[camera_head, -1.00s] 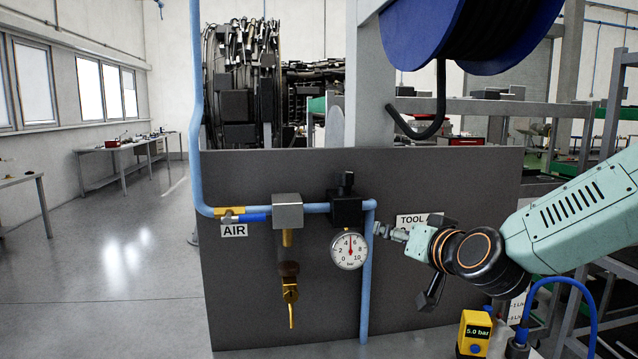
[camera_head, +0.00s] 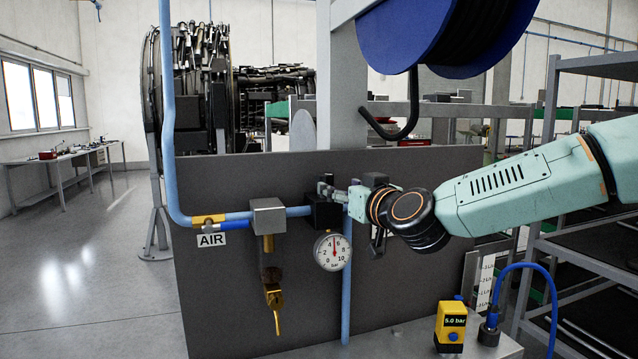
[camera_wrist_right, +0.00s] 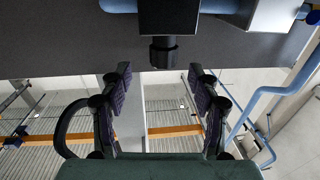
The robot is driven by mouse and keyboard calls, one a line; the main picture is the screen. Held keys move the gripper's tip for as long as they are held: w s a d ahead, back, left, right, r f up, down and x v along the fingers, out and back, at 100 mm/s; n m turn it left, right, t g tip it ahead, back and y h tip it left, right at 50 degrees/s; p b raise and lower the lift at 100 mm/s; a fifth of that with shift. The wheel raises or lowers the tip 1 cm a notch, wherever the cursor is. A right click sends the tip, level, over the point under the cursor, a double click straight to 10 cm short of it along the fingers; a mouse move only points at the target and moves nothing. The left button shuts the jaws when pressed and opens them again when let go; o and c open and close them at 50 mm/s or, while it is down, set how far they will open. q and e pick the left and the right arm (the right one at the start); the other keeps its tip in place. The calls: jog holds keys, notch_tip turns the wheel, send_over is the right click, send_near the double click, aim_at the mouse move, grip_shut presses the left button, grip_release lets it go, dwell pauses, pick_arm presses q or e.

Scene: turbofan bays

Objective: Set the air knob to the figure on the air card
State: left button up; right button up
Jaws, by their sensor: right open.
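The black air regulator (camera_head: 323,215) sits on the blue pipe, with its knob hidden behind my gripper in the head view. In the right wrist view the black knob (camera_wrist_right: 163,53) sticks out of the regulator block (camera_wrist_right: 169,15). My right gripper (camera_head: 325,188) is at the knob's height; its open jaws (camera_wrist_right: 160,74) show either side of the knob's line, the knob just beyond the fingertips. The round gauge (camera_head: 332,252) has a red needle pointing nearly straight up, around 5. The AIR label (camera_head: 211,240) hangs at the left. My left gripper is out of view.
A yellow box (camera_head: 451,327) reading 5.0 bar stands on a grey surface at the lower right, beside a blue hose (camera_head: 548,290). A white sheet with partly hidden lines (camera_head: 485,283) stands behind. A blue reel (camera_head: 440,30) hangs overhead.

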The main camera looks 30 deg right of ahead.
aim_at(328, 183)
jog(key=w+b, duration=0.1)
jog(key=b, duration=0.1)
jog(key=w+b, duration=0.1)
jog(key=b, duration=0.1)
jog(key=shift+w+a+f, duration=0.1)
jog(key=shift+w+a, duration=0.15)
jog(key=shift+w, duration=0.05)
jog(key=shift+w+d, duration=0.75)
jog(key=shift+w, duration=0.05)
jog(key=w, duration=0.1)
jog(key=w+a, duration=0.1)
jog(key=w, duration=0.1)
jog(key=shift+w+a+r, duration=0.1)
jog(key=shift+w+r, duration=0.1)
jog(key=shift+w, duration=0.1)
jog(key=shift+s+d, duration=0.3)
jog(key=shift+d, duration=0.3)
jog(key=shift+a, duration=0.25)
jog(key=shift+c, duration=1.1)
jog(key=shift+w+a, duration=0.25)
jog(key=c, duration=0.3)
jog(key=shift+d+f, duration=0.1)
jog(key=shift+d, duration=0.2)
jog(key=c, duration=0.3)
jog(key=shift+s+a, duration=0.1)
jog(key=c, duration=0.4)
jog(key=shift+o, duration=0.2)
